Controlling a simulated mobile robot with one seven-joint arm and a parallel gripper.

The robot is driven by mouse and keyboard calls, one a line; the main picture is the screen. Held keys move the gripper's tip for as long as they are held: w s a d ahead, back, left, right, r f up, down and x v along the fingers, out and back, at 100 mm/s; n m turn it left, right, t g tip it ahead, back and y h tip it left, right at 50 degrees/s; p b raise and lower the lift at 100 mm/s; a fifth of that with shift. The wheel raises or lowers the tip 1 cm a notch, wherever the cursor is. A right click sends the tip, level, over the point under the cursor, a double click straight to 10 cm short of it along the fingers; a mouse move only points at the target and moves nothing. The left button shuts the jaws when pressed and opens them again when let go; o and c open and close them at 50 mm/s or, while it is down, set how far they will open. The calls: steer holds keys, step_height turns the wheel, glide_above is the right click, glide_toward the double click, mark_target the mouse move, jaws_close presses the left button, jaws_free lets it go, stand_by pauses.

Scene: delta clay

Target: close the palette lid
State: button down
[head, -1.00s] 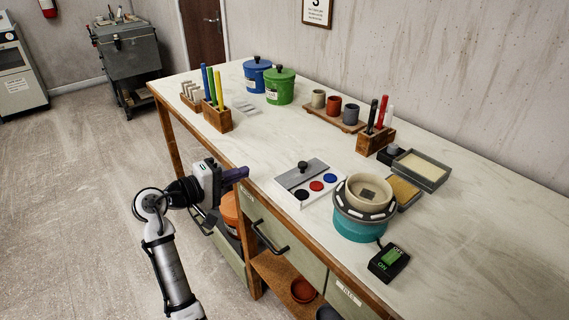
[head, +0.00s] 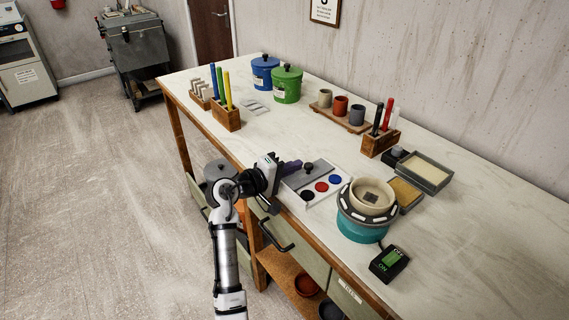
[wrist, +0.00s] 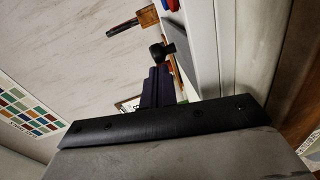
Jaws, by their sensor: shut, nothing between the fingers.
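The palette (head: 316,201) is a white tray on the bench top near the front edge, with black, red and blue paint wells showing along its front. Its grey lid (head: 309,178) with a black knob (head: 308,168) covers the back part and leaves those wells bare. My gripper (head: 295,165) is shut and empty, with its dark purple fingers at the left end of the palette, close to the lid. I cannot tell whether they touch it. In the wrist view the fingers (wrist: 157,88) point toward the black knob (wrist: 160,51).
A teal potter's wheel (head: 362,224) with a clay bowl stands just right of the palette, and its switch box (head: 389,263) is in front. A wooden tool block (head: 227,118) stands back left. The bench between the block and palette is clear.

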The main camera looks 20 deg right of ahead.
mark_target(302, 184)
steer(key=s, duration=0.1)
steer(key=s+d+p, duration=0.1)
steer(key=s, duration=0.2)
steer(key=shift+s+d+r+p, duration=0.1)
steer(key=shift+d+p, duration=0.2)
steer(key=shift+w+a, duration=0.1)
steer(key=shift+w, duration=0.1)
stand_by(1.1)
